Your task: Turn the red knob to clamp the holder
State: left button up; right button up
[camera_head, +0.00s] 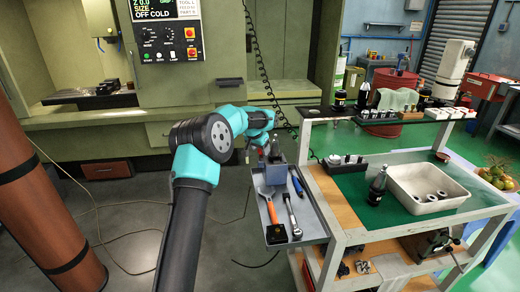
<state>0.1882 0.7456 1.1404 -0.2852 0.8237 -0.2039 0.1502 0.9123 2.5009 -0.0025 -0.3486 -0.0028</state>
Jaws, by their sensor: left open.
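My left arm reaches in from the bottom. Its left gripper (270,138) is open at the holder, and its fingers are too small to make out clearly. The holder is a blue-grey block (270,175) at the far end of the grey tool tray (312,226). A dark, upright piece (276,151) stands in or behind its top. A small red spot (247,156) shows at the block's left, just below the gripper; it may be the red knob. I cannot tell whether the gripper touches it. My right gripper is not in view.
On the tray lie an orange-handled wrench (269,211), a ratchet (292,218) and a blue-handled tool (297,182). The cart (352,225) to the right carries a dark bottle (377,186) and a white bin (432,188). A coiled cable (268,75) hangs behind the gripper.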

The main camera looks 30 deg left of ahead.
pick_arm(q)
jog(key=shift+c, duration=0.2)
jog(key=c, duration=0.9)
jog(key=shift+n, duration=0.4)
jog(key=n, duration=0.2)
jog(key=n+y, duration=0.1)
jog(key=n, duration=0.1)
jog(key=n+y, duration=0.1)
jog(key=shift+d+n+g, duration=0.25)
jog(key=shift+n+g, duration=0.15)
jog(key=n+y, duration=0.1)
jog(key=n, duration=0.2)
jog(key=n+g+y, duration=0.1)
jog(key=n, duration=0.1)
jog(key=shift+w+n, duration=0.1)
jog(key=shift+n, duration=0.3)
